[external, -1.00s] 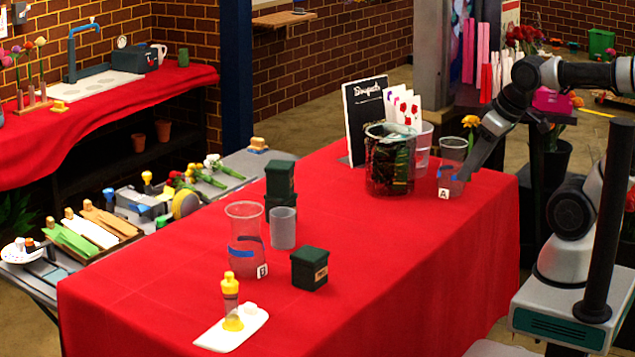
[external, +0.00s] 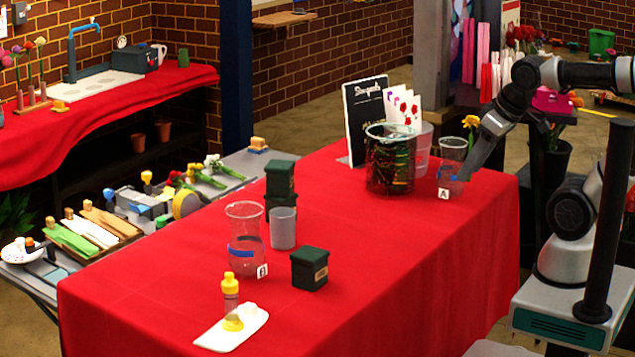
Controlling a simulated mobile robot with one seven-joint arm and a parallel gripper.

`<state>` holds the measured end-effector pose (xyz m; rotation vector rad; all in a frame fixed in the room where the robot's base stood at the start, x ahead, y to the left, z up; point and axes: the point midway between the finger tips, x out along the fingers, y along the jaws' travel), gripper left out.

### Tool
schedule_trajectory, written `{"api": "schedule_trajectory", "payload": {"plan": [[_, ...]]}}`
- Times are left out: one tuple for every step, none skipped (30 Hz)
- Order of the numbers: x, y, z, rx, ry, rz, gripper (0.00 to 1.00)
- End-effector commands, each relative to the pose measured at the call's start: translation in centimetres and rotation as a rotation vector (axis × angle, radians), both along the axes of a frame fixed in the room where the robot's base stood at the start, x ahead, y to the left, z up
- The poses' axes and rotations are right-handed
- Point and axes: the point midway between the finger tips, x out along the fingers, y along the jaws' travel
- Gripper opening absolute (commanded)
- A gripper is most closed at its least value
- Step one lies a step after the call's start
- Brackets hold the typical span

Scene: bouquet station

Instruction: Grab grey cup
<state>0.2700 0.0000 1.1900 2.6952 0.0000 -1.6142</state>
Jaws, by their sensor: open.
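The grey cup (external: 282,229) stands upright on the red-covered table, just right of the clear vase marked B (external: 244,240) and in front of the stacked dark green boxes (external: 279,179). My gripper (external: 465,172) is at the table's right end, beside the clear vase marked A (external: 449,165), well to the right of the cup. The gripper is open. Its fingertips are dark and partly merge with the vase's edge, so I cannot tell whether they touch it.
A dark green box (external: 309,268) sits in front of the cup to its right. A large glass container of stems (external: 389,165) stands between cup and gripper. The table's right front is clear.

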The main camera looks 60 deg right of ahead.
Motion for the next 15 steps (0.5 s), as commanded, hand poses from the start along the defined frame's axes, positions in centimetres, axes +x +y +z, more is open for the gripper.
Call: {"api": "schedule_trajectory", "payload": {"plan": [[0.00,0.00,0.00,0.000,0.000,0.000,0.51],[0.00,0.00,0.00,0.000,0.000,0.000,0.56],[0.00,0.00,0.00,0.000,0.000,0.000,0.62],[0.00,0.00,0.00,0.000,0.000,0.000,0.67],[0.00,0.00,0.00,0.000,0.000,0.000,0.69],[0.00,0.00,0.00,0.000,0.000,0.000,0.69],[0.00,0.00,0.00,0.000,0.000,0.000,0.69],[0.00,0.00,0.00,0.000,0.000,0.000,0.69],[0.00,0.00,0.00,0.000,0.000,0.000,0.69],[0.00,0.00,0.00,0.000,0.000,0.000,0.69],[0.00,0.00,0.00,0.000,0.000,0.000,0.69],[0.03,0.01,0.04,0.001,0.000,-0.002,0.69],[0.13,0.02,0.14,0.004,0.001,-0.006,0.69],[0.36,0.05,0.35,0.010,0.003,-0.015,0.69],[0.82,0.12,0.75,0.023,0.008,-0.036,0.69]]}}
